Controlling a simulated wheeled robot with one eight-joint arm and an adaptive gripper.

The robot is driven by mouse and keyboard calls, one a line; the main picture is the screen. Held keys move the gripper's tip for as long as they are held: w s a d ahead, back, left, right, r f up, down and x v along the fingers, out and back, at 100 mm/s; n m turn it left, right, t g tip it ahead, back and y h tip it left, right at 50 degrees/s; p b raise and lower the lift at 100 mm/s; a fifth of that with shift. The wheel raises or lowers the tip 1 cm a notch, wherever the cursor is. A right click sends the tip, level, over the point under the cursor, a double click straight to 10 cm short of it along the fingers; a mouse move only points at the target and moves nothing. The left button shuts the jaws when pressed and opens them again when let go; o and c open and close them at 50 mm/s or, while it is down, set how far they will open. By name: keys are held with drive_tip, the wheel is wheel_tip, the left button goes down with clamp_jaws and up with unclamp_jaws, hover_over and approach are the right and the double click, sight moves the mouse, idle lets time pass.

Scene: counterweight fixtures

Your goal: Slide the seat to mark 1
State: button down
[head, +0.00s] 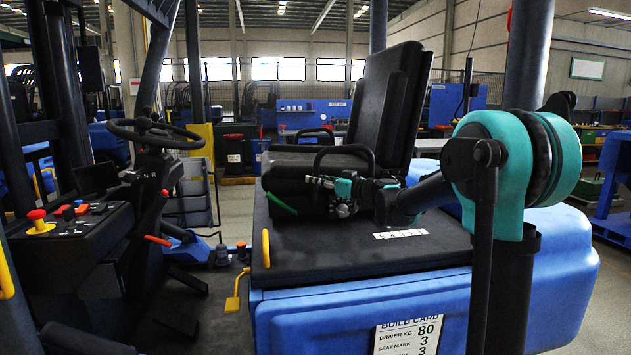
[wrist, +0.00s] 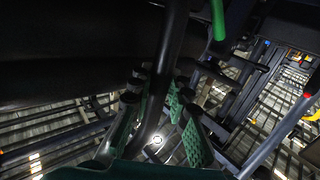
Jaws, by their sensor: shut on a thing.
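The black seat (head: 385,105) stands on the dark deck of the blue truck body, with its backrest tilted back. A black tubular handle (head: 346,151) loops along its near side. A green lever (head: 283,203) sticks out at the seat's front; it also shows in the wrist view (wrist: 217,20). My gripper (head: 325,188) is at the seat's near side, under the loop. In the wrist view, its green-padded fingers (wrist: 160,100) are shut around a black bar (wrist: 172,45), which seems part of the handle. A white number strip (head: 401,234) lies on the deck beside the seat; its digits are too small to read surely.
A build card (head: 408,337) on the blue side shows 80 kg and seat mark 3. A steering wheel (head: 155,134) and a control panel (head: 70,222) with a red button stand at left. A yellow handle (head: 266,248) rises at the deck's front edge.

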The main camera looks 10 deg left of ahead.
drive_tip(key=w+d, duration=0.1)
drive_tip(key=d, duration=0.2)
drive_tip(key=w+d, duration=0.1)
drive_tip(key=d, duration=0.3)
drive_tip(key=w+d, duration=0.1)
drive_tip(key=d, duration=0.2)
drive_tip(key=shift+d, duration=0.25)
drive_tip(key=shift+f, duration=0.1)
drive_tip(key=c, duration=1.7)
unclamp_jaws()
drive_tip(key=shift+d, duration=0.15)
drive_tip(key=v, duration=1.2)
drive_tip(key=shift+s, duration=0.1)
